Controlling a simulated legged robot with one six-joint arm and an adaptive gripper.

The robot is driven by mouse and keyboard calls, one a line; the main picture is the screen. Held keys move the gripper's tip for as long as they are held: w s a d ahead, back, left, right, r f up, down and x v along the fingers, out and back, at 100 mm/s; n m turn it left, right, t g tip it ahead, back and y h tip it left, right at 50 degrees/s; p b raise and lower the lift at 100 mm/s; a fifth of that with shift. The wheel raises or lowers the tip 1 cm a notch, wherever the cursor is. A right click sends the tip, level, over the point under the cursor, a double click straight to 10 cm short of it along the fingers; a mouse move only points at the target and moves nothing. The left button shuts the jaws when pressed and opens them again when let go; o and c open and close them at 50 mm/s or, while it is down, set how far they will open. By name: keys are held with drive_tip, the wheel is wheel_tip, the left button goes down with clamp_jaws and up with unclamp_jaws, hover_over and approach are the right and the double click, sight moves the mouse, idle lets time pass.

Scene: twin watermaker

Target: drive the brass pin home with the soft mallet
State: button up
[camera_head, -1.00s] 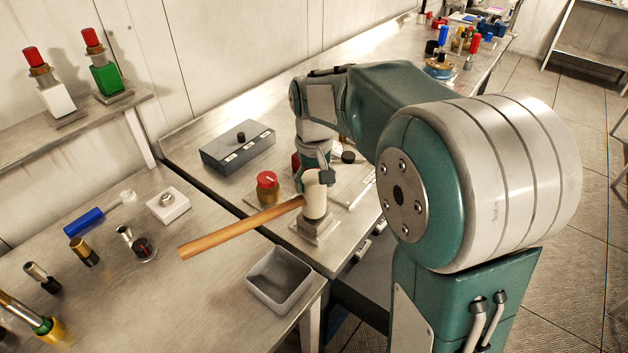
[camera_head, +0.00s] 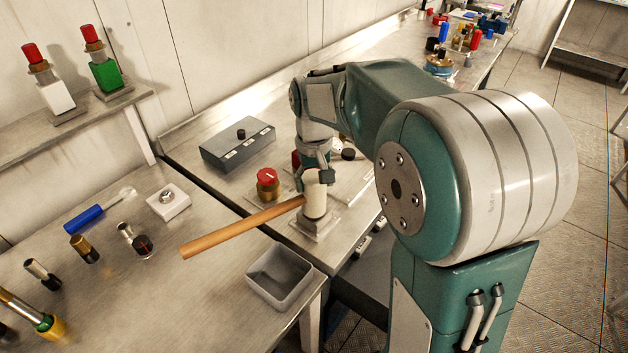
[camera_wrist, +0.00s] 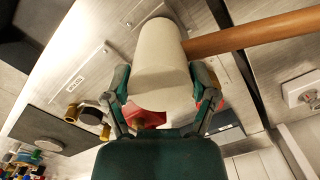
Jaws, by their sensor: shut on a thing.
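The soft mallet has a cream head (camera_head: 315,201) and a long wooden handle (camera_head: 240,228) that points left and towards the viewer. My gripper (camera_head: 318,178) is shut on the mallet head, which stands over a pale square base (camera_head: 313,228) on the bench. I cannot tell whether the head touches anything below it. In the wrist view my gripper's two fingers (camera_wrist: 160,88) clasp the sides of the head (camera_wrist: 158,58), and the handle (camera_wrist: 260,34) runs off to the right. I cannot make out the brass pin; it may be hidden by the mallet head.
A red-topped brass knob (camera_head: 267,184) stands close left of the mallet. A grey control box (camera_head: 238,146) is behind it. An open grey bin (camera_head: 279,276) sits in front, below the handle. Loose fittings and a blue-handled tool (camera_head: 84,219) lie on the left bench.

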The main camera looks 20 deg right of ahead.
drive_tip(key=shift+r, duration=3.55)
drive_tip(key=shift+s, duration=0.1)
